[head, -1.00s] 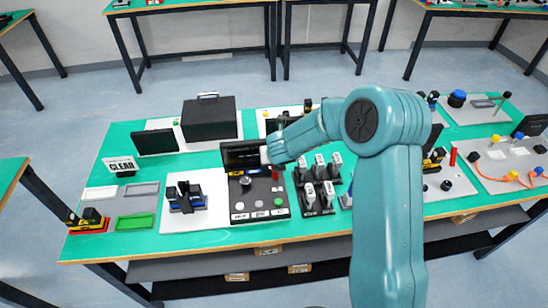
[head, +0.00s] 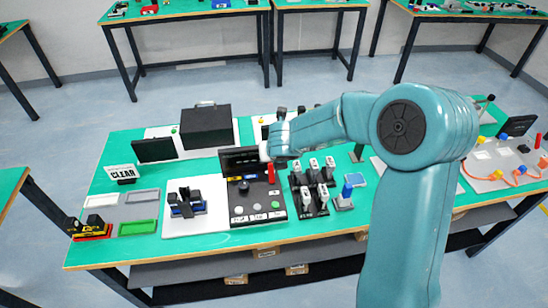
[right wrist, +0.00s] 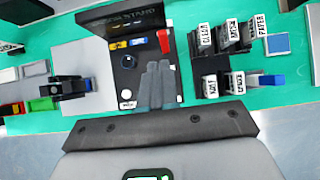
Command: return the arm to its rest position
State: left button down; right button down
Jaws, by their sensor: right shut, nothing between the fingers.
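My right arm (head: 415,190) comes in from the right in the head view, bent at a large elbow, with its forearm reaching left over the table. My right gripper (right wrist: 157,66) shows in the right wrist view as two grey fingers side by side, shut and empty. It is over the black control panel (right wrist: 127,82), which has a dark screen, a red upright part (right wrist: 164,41) and knobs. The panel also shows in the head view (head: 245,205); there the fingers are hard to make out near the screen. My left gripper is in neither view.
Right of the panel stand several labelled black holders (head: 310,188) and a blue-topped piece (head: 347,190). Left are a white pad (head: 210,222) with a small black device, a "CLEAR" sign (head: 122,172) and trays (head: 138,227). A black box (head: 206,126) stands behind.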

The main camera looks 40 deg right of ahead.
jog(key=s+a+f+n+y, duration=0.1)
jog(key=a+f+n, duration=0.2)
jog(key=f+n, duration=0.3)
jog(key=s+a+f+n+g+y+b, duration=0.1)
jog(key=s+a+f+n, duration=0.1)
jog(key=a+f+n, duration=0.2)
jog(key=s+a+f+n+b, duration=0.1)
jog(key=a+f+n, duration=0.3)
jog(key=f+n, duration=0.4)
jog(key=shift+s+a+n+g+y, duration=0.3)
jog(key=shift+s+n+y, duration=0.1)
jog(key=shift+s+n, duration=0.2)
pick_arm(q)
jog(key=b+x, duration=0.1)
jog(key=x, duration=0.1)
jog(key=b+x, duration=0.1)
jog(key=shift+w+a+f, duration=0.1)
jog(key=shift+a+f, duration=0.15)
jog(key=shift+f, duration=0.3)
pick_arm(e)
jog(key=s+a+f+n+g+y, duration=0.2)
jog(key=s+a+f+n, duration=0.3)
jog(key=n, duration=0.5)
jog(key=s+a+f+n+g+y, duration=0.2)
jog(key=s+a+f+n, duration=0.3)
jog(key=s+a+n, duration=0.4)
jog(key=shift+s+a+f+n+y, duration=0.2)
jog(key=shift+s+a+n+y, duration=0.25)
jog(key=shift+s+n, duration=0.55)
